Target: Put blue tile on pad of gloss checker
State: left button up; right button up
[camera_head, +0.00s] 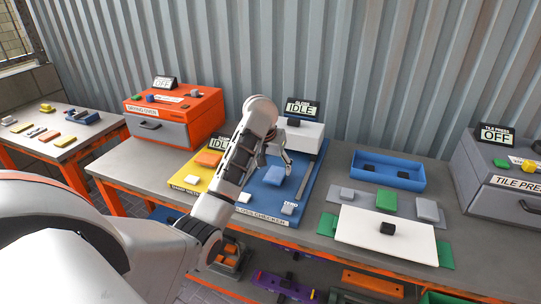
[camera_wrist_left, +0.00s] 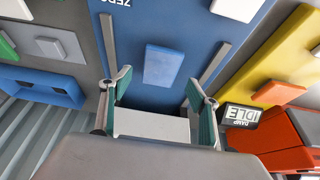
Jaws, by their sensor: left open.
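The blue tile (camera_head: 274,175) lies flat on the blue base of the gloss checker (camera_head: 268,198). In the left wrist view the tile (camera_wrist_left: 163,65) lies between two grey rails on the blue base (camera_wrist_left: 200,20). No separate pad outline can be told under it. My left gripper (camera_head: 284,157) is over the base just behind the tile, with its fingers open and apart from it. In the left wrist view the gripper (camera_wrist_left: 159,82) has nothing between its fingertips. The checker's white housing (camera_head: 303,136) stands behind, under an IDLE display. My right gripper is not in view.
The yellow damp tester (camera_head: 190,170) with an orange tile (camera_head: 208,158) adjoins on the left. To the right are a blue tray (camera_head: 388,168), grey and green tiles, and a white board (camera_head: 385,232) with a dark block. The tile press (camera_head: 505,185) stands far right.

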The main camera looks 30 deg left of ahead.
pick_arm(q)
jog(key=v, duration=0.8)
jog(key=shift+f, duration=0.1)
dwell(0.3)
